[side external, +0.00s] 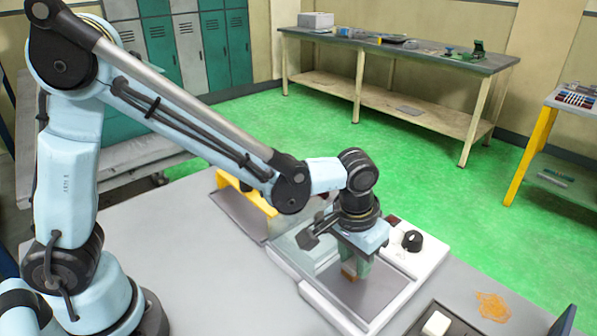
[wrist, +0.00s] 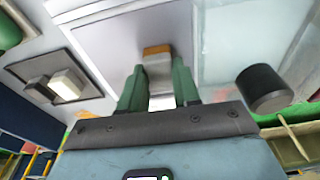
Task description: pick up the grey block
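A small block (wrist: 158,72) with a pale grey body and an orange-brown end lies between the green fingers of my gripper (wrist: 157,78) in the wrist view. The fingers flank it closely on both sides; I cannot tell whether they press on it. In the side external view my gripper (side external: 355,268) points down over the grey plate of the white-framed unit. The orange-brown part of the block (side external: 348,272) shows at the fingertips, and the rest is mostly hidden. I cannot tell whether the block touches the plate.
A white block (side external: 436,323) sits in a dark tray at the front right; it also shows in the wrist view (wrist: 67,84). A black knob (side external: 412,240) stands on the white-framed unit (side external: 432,255) near my gripper.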

